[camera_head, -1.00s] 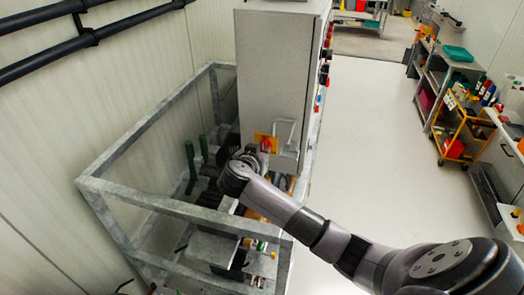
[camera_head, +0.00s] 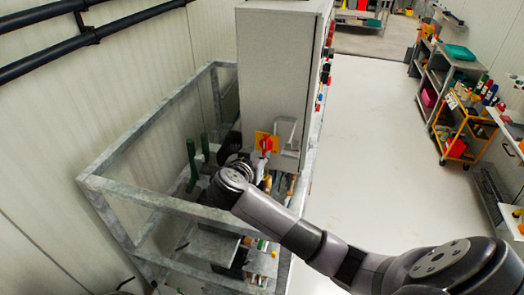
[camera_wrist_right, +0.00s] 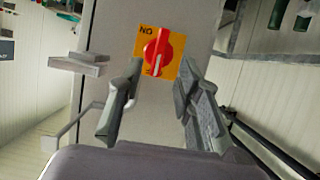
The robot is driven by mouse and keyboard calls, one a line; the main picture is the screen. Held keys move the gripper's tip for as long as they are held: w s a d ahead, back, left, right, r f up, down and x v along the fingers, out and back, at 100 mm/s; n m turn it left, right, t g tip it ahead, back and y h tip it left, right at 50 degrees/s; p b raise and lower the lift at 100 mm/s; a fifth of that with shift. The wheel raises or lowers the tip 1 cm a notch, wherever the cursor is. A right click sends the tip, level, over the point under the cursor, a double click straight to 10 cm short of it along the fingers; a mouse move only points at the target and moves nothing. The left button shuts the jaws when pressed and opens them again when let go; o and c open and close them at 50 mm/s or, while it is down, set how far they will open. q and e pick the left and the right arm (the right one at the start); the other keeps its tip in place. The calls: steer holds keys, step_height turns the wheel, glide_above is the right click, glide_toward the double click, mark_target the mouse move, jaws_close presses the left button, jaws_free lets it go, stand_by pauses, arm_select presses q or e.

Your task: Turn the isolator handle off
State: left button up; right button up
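The isolator handle (camera_wrist_right: 157,52) is a red knob on a yellow plate (camera_wrist_right: 172,38) fixed to the grey cabinet (camera_head: 280,75). In the right wrist view the handle stands roughly upright, beside the letters "NO". It also shows in the head view (camera_head: 267,145). My right gripper (camera_wrist_right: 158,80) is open, its two fingers apart on either side below the handle, with nothing between them. It appears apart from the handle. In the head view my right gripper (camera_head: 240,165) is mostly hidden behind its own wrist, just below the yellow plate. My left gripper is not seen.
A galvanised metal frame (camera_head: 150,204) surrounds the pump parts below the cabinet. A grey bracket (camera_wrist_right: 78,62) juts out beside the handle plate. Green upright handles (camera_head: 191,165) stand left of my right wrist. The floor (camera_head: 370,150) to the right is clear.

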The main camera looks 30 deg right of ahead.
steer(key=v, duration=0.6)
steer(key=shift+s, duration=0.15)
steer(key=shift+a, duration=0.1)
